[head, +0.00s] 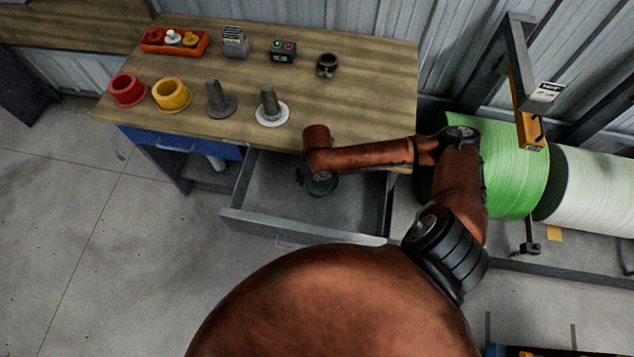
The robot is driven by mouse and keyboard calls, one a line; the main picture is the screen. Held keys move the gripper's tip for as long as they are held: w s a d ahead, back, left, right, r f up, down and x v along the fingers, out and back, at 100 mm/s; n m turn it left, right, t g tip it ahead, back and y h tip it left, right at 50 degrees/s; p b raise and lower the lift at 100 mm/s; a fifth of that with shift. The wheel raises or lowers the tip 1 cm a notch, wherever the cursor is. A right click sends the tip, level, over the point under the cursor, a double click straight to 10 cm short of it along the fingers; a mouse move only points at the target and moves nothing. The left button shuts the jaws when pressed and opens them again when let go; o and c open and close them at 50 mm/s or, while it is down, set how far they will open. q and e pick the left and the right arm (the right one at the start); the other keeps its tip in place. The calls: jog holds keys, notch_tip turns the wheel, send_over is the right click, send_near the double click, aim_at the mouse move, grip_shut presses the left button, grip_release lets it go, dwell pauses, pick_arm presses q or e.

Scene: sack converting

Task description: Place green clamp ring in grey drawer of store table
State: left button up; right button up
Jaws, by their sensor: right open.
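The grey drawer (250,221) of the store table (355,75) stands pulled open below the tabletop's front edge. The green clamp ring (320,194) is inside the drawer area, mostly hidden under my right gripper; only a bit of green shows. My right gripper (318,184) points down into the drawer from above, with open jaws right at the ring. I cannot tell whether the ring touches the drawer floor. My left gripper is not in view.
A blue drawer (180,144) is shut. Large rolls (515,175) stand right.

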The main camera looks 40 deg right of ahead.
jog(key=shift+r, duration=0.25)
pick_arm(q)
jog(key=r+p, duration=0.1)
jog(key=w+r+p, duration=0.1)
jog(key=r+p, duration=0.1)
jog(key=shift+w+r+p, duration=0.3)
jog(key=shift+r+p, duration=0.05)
jog(key=shift+p, duration=0.05)
pick_arm(e)
notch_tip(320, 180, up, 12)
jog(key=shift+r, duration=0.15)
